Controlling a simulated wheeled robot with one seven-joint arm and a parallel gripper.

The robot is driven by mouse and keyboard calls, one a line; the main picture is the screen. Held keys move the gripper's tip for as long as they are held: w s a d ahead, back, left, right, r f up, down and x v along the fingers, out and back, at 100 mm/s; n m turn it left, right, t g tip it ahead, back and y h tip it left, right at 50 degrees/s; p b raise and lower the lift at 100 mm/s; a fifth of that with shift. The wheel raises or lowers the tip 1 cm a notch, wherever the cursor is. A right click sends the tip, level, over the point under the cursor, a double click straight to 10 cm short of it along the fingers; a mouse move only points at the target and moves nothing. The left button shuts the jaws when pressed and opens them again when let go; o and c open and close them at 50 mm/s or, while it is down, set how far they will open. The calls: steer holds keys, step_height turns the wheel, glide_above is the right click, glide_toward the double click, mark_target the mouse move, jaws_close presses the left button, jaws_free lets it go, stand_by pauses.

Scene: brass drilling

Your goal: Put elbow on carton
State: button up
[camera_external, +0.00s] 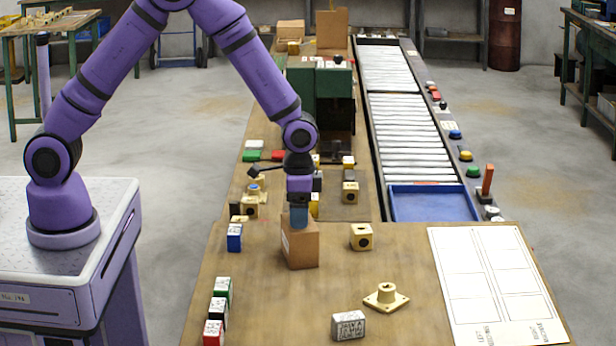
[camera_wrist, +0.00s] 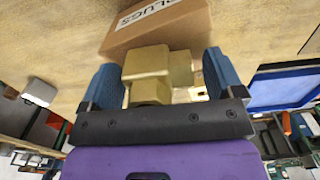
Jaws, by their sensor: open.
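The brass elbow (camera_wrist: 150,78) sits between the two blue fingers of my gripper (camera_wrist: 160,80) in the wrist view. The jaws are open, with a small gap at the elbow's right side. The brown carton (camera_external: 301,244) stands on the table in the external view, and my gripper (camera_external: 299,216) points down at its top. The carton also shows just beyond the elbow in the wrist view (camera_wrist: 160,28), with printed lettering. In the external view the fingers hide the elbow. I cannot tell whether it touches the carton top.
A brass block (camera_external: 361,237) is right of the carton, and a flanged brass fitting (camera_external: 386,297) is in front. A blue block (camera_external: 235,238) is to the left. A white sheet (camera_external: 495,285) lies at right. The table in front of the carton is mostly clear.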

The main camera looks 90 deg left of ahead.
step_height(320, 180, up, 12)
steer(key=shift+f, duration=0.2)
steer(key=shift+s+r, duration=0.1)
steer(key=shift+r, duration=0.35)
steer(key=s+d+r+t, duration=0.2)
steer(key=s+r, duration=0.8)
steer(key=s, duration=0.2)
steer(key=s+d+r+t, duration=0.2)
steer(key=s+r, duration=0.7)
steer(key=s, duration=0.2)
steer(key=s+t, duration=0.1)
steer(key=s, duration=1.1)
steer(key=shift+d, duration=0.45)
